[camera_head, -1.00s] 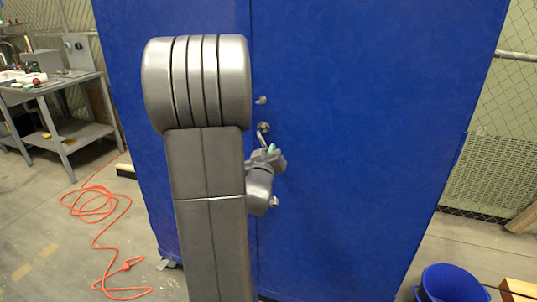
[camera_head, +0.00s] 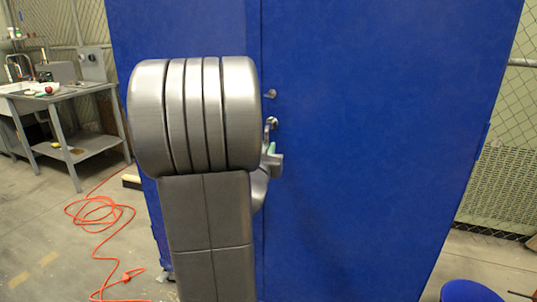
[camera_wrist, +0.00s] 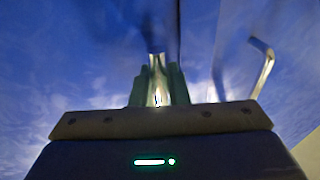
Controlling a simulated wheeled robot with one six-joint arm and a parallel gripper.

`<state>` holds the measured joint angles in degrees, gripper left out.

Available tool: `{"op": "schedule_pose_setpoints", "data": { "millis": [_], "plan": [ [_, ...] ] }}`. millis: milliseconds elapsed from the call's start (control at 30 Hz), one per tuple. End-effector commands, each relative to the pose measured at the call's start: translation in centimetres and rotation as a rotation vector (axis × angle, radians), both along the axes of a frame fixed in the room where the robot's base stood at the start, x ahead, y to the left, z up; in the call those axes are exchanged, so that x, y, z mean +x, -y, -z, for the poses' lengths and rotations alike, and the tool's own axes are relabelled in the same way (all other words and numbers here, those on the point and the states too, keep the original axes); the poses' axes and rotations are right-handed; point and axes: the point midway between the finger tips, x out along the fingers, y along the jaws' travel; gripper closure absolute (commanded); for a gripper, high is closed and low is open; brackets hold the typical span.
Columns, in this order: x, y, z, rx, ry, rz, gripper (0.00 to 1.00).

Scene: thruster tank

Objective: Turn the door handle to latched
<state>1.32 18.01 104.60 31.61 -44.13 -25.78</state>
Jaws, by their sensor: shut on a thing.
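The blue door (camera_head: 380,150) fills the middle of the head view. Its silver door handle (camera_head: 271,123) shows just right of my arm, mostly hidden by it. My gripper (camera_head: 272,150) is close to the door just below the handle's mount, partly behind my arm. In the wrist view my gripper's green fingers (camera_wrist: 158,88) are shut on a narrow, shiny metal piece, which looks like the handle. The handle's exact angle is hard to tell.
A small silver fitting (camera_head: 271,94) sits above the handle. A bent metal bar (camera_wrist: 264,68) stands at the right in the wrist view. An orange cord (camera_head: 100,220) lies on the floor left, near a grey workbench (camera_head: 75,90). A blue bucket (camera_head: 468,291) stands at lower right.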

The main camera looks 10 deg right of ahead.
Motion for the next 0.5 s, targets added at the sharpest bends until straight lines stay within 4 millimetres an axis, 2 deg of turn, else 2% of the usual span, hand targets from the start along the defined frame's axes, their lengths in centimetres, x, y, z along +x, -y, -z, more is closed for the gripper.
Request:
{"op": "schedule_pose_setpoints", "data": {
  "millis": [367,400,467,500],
  "plan": [
    [0.04,-0.08,-0.02,0.006,0.004,-0.002,1.00],
    [0.04,-0.08,-0.02,0.006,0.004,-0.002,0.80],
    [0.04,-0.07,-0.02,0.006,0.004,-0.002,0.68],
    [0.04,-0.07,-0.02,0.006,0.004,-0.001,0.67]
  ]
}}
